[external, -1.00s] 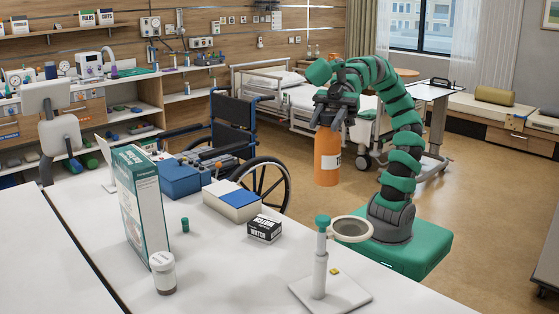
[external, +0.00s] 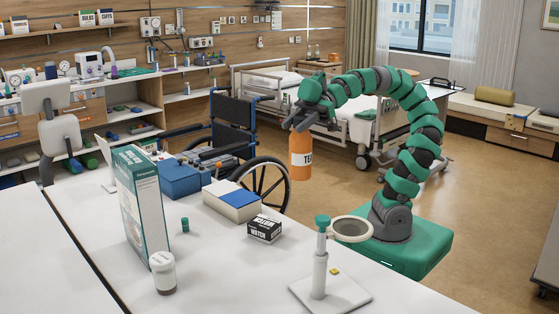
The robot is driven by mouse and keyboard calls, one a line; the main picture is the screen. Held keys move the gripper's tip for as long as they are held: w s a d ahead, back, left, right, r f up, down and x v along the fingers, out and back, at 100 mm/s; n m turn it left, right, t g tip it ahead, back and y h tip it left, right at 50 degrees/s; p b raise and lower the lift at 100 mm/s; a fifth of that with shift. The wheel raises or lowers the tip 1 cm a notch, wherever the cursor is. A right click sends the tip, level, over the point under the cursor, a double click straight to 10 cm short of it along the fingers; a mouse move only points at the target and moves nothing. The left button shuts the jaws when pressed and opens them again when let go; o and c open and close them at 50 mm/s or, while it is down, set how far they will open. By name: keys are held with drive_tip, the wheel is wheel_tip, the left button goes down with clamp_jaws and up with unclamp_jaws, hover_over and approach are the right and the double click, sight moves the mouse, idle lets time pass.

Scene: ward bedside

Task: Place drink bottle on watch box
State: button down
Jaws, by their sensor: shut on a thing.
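The drink bottle (external: 301,164) is orange with a white label and hangs upright from my gripper (external: 301,127). My gripper is shut on the bottle's upper part, which is partly hidden by the jaws. The watch box (external: 264,229) is a small black and white box on the white table, below and to the left of the bottle in the picture. The bottle is in the air, apart from the box, and the top of the box looks bare.
A white and blue box (external: 233,203) stands just left of the watch box. A stand with a ring (external: 320,265) is to its right. A tall carton (external: 142,207), a lidded jar (external: 163,272) and a small green cap (external: 185,225) are on the table (external: 225,280). A wheelchair (external: 235,130) stands behind.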

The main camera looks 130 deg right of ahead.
sight(293, 146)
drive_tip(key=shift+f, duration=2.95)
drive_tip(key=shift+w, duration=0.1)
drive_tip(key=w+d+f, duration=0.2)
drive_tip(key=w, duration=0.5)
drive_tip(key=w+d+f+b, duration=0.1)
drive_tip(key=w+d+f, duration=0.2)
drive_tip(key=w, duration=0.5)
drive_tip(key=shift+d, duration=0.2)
drive_tip(key=shift+f, duration=0.2)
drive_tip(key=c, duration=0.9)
unclamp_jaws()
drive_tip(key=shift+r, duration=0.1)
